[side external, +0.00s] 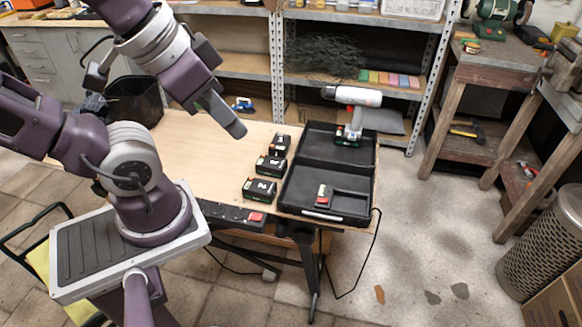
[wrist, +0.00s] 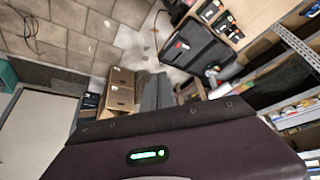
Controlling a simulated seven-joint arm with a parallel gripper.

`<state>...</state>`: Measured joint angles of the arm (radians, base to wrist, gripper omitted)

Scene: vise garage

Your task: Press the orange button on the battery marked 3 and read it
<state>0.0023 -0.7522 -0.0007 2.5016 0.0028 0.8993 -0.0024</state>
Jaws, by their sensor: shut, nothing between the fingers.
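Three black batteries with white number marks stand in a row on the wooden table, left of the open case: a near one (side external: 260,189), a middle one (side external: 271,165) and a far one (side external: 280,144). The marks are too small to read surely, and I cannot make out an orange button. The batteries also show at the top of the wrist view (wrist: 222,21). My gripper (side external: 238,130) is shut and empty, above the table, left of the far battery and apart from it. Its fingertips do not show clearly in the wrist view.
The table (side external: 200,145) left of the batteries is clear.

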